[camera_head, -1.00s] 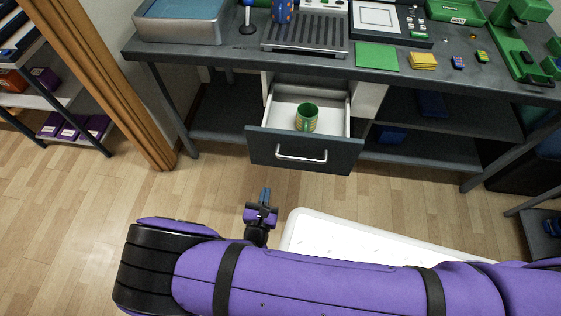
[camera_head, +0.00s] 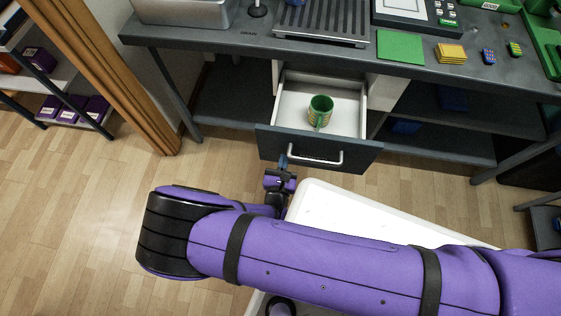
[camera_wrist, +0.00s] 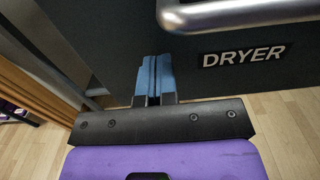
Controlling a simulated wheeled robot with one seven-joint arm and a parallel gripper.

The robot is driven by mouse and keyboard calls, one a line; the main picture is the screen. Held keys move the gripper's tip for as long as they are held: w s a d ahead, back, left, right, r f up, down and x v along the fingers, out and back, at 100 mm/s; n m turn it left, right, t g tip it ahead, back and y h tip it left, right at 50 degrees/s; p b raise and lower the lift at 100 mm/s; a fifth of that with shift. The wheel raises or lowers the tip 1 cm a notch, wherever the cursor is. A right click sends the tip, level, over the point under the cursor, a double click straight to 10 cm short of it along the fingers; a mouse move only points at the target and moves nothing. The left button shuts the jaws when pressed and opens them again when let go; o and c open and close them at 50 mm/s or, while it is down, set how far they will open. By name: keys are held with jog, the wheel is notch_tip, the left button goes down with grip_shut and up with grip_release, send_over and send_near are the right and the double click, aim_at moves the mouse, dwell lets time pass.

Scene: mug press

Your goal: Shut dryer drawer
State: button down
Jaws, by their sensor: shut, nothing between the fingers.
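The dryer drawer (camera_head: 275,142) stands pulled out under the workbench, with a dark front and a silver bar handle (camera_head: 316,160). A green patterned mug (camera_head: 320,112) stands inside it on the white drawer floor. In the wrist view the drawer front (camera_wrist: 110,40) fills the upper part, with the word DRYER right of my gripper. My gripper (camera_head: 283,162) is at the lower left of the drawer front, left of the handle. In the wrist view its blue fingertips (camera_wrist: 155,78) are together and empty, at or very near the front panel; I cannot tell if they touch.
The workbench top (camera_head: 220,45) above carries a grey tray, a drip grate, a green mat (camera_head: 400,45) and yellow sponges or pads (camera_head: 450,53). Open shelves lie right of the drawer. A wooden post (camera_head: 115,75) stands at left. Floor (camera_head: 90,200) is clear in front at left.

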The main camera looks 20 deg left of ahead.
jog(key=shift+w+a, duration=0.1)
jog(key=shift+w, duration=0.5)
send_over(295, 103)
jog(key=shift+w+r, duration=0.15)
jog(key=shift+w, duration=0.15)
jog(key=shift+w+r, duration=0.1)
dwell(0.5)
jog(key=shift+s, duration=0.35)
jog(key=v, duration=1.4)
jog(key=shift+f, duration=0.2)
